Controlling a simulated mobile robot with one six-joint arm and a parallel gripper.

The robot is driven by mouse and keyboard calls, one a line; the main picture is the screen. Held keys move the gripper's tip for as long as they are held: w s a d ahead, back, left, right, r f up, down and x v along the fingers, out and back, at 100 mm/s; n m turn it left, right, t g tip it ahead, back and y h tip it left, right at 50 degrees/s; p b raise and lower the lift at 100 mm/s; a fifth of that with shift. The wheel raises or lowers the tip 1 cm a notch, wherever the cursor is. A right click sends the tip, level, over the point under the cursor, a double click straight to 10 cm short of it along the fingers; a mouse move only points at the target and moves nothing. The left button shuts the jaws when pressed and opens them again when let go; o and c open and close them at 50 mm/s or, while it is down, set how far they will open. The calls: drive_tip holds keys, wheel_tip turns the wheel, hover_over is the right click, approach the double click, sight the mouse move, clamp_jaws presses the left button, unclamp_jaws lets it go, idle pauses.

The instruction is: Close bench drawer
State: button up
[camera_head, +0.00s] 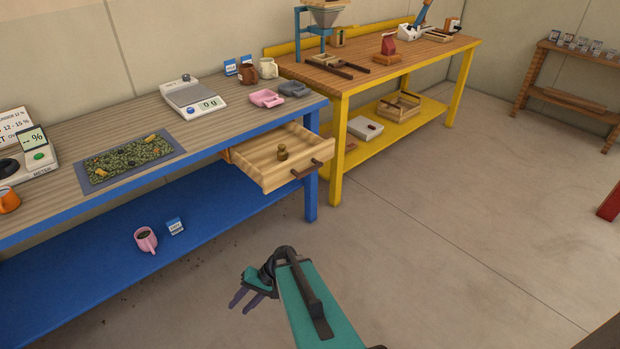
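The bench drawer (262,173) is a light wooden drawer pulled out from the blue bench (215,146) near its right end. It has a dark bar handle (306,168) on its front and a small brass weight (282,153) inside. My gripper (241,301) is over the floor, below and in front of the drawer, well apart from the handle. Its two dark fingers are spread and nothing shows between them. My teal arm link comes in from the bottom of the picture.
On the bench are a scale (193,97), a mat of beans (128,160), pink and grey trays and mugs. A yellow bench (338,140) adjoins at the right. The floor in front (440,230) is clear.

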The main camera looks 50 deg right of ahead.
drive_tip(key=w+d+r+m+t+b, duration=0.1)
drive_tip(key=w+d+r+m+t, duration=0.15)
drive_tip(key=d, duration=0.35)
drive_tip(key=w+d+r+m+t+b, duration=0.1)
drive_tip(key=w+d+r+t, duration=0.25)
drive_tip(key=d, duration=0.25)
drive_tip(key=m+t+h+b, duration=0.5)
drive_tip(key=m+t+h, duration=0.2)
drive_tip(key=t+h, duration=0.2)
approach(312, 171)
drive_tip(key=s, duration=0.3)
drive_tip(key=shift+r, duration=0.2)
drive_tip(key=shift+w, duration=0.15)
drive_tip(key=w, duration=0.4)
drive_tip(key=w+p, duration=0.1)
drive_tip(key=w, duration=0.4)
drive_tip(key=w+p, duration=0.1)
drive_tip(key=w, duration=0.3)
drive_tip(key=shift+w+d, duration=0.3)
drive_tip(key=shift+d, duration=0.1)
